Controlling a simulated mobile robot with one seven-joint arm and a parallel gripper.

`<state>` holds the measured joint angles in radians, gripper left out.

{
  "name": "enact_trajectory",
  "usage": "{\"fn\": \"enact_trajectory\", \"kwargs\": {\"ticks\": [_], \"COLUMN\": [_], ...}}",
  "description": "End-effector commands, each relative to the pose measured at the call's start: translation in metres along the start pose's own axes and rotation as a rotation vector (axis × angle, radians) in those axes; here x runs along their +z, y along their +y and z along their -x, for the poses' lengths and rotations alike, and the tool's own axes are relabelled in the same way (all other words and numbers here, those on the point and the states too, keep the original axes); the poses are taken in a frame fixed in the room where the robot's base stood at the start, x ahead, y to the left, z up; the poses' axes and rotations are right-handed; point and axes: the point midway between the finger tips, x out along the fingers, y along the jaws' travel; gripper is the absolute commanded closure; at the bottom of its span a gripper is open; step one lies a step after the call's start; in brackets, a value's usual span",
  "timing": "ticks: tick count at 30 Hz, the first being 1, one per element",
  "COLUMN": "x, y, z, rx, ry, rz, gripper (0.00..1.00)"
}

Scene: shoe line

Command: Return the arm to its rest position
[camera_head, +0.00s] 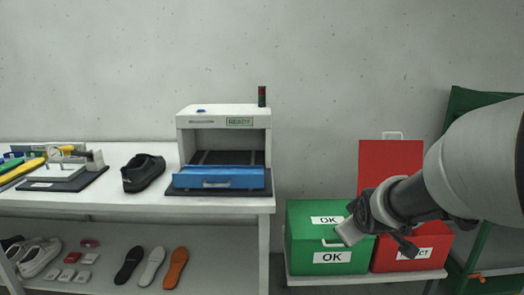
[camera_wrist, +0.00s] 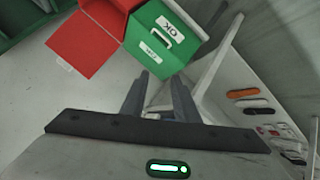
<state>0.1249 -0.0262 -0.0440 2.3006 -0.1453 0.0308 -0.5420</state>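My arm reaches in from the right edge of the head view. My gripper (camera_head: 374,224) hangs in front of the OK and REJECT boxes. In the wrist view my gripper (camera_wrist: 160,82) shows two dark fingers apart, with nothing visible held between them. The green OK box (camera_head: 305,250) is behind and left of the gripper and looks closed; it also shows in the wrist view (camera_wrist: 185,48). The red REJECT box (camera_head: 398,264) is partly hidden by the gripper. Its red lid (camera_head: 390,164) stands up.
A white table (camera_head: 235,204) at left bears a black shoe (camera_head: 143,173), a machine (camera_head: 222,117) reading READY with a blue front drawer (camera_head: 215,179), and a gauge fixture. Its lower shelf holds shoes and insoles. A green frame (camera_head: 466,98) stands at right.

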Motion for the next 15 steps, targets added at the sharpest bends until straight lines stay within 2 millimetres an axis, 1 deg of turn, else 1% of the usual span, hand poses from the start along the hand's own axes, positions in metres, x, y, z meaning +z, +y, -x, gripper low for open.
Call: {"fn": "enact_trajectory", "kwargs": {"ticks": [1, 2, 3, 6, 9, 15], "x": [-0.002, 0.001, 0.006, 0.019, 0.033, 0.06], "y": [-0.009, -0.016, -0.025, -0.047, -0.067, -0.101], "z": [0.032, 0.048, 0.068, 0.111, 0.144, 0.195], "rx": [-0.02, -0.037, -0.059, -0.104, -0.139, -0.192], "ry": [-0.013, -0.031, -0.056, -0.109, -0.156, -0.235], "rz": [-0.063, -0.103, -0.156, -0.267, -0.35, -0.476], "gripper": [0.72, 0.72, 0.72, 0.72, 0.72, 0.72]}}
